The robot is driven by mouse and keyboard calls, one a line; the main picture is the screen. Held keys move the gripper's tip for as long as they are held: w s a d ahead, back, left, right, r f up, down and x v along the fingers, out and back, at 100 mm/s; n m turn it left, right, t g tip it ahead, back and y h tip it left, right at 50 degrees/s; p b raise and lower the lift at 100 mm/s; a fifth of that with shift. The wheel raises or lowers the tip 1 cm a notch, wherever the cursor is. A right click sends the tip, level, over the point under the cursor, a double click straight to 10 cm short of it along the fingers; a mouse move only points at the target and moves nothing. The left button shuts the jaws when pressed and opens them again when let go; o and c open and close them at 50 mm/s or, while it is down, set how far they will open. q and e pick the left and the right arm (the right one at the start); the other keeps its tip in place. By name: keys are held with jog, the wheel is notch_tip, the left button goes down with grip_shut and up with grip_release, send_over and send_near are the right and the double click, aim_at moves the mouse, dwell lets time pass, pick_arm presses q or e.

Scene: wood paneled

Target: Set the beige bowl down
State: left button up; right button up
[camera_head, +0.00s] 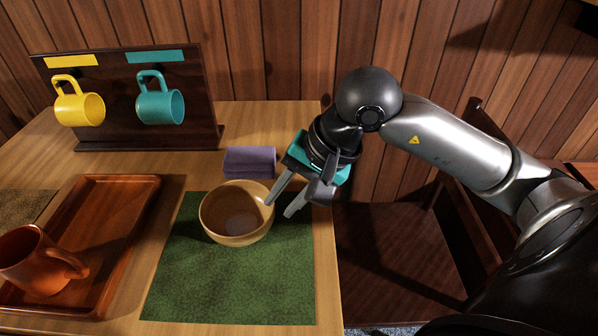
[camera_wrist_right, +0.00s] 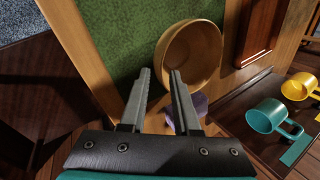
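The beige bowl (camera_head: 237,213) looks upright on the green mat (camera_head: 230,290), with its inside showing. My right gripper (camera_head: 279,209) is at the bowl's right rim, its two fingers spread apart. In the head view one fingertip overlaps the rim and the other is outside the bowl, over the mat. In the right wrist view the bowl (camera_wrist_right: 192,52) is just beyond the fingertips (camera_wrist_right: 160,73), with its rim edge between them. I cannot tell whether a finger touches it. My left gripper is not in view.
A folded purple cloth (camera_head: 250,161) lies behind the bowl. A wooden tray (camera_head: 118,185) with an orange-brown mug (camera_head: 35,262) is at left. A rack (camera_head: 130,95) holds yellow (camera_head: 78,105) and teal (camera_head: 160,103) mugs. A dark chair (camera_head: 395,235) stands beyond the table's right edge.

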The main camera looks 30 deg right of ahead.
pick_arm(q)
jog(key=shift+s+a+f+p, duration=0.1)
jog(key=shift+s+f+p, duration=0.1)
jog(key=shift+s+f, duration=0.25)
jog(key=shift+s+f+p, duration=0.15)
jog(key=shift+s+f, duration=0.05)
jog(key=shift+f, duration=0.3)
pick_arm(e)
jog(key=shift+v, duration=2.7)
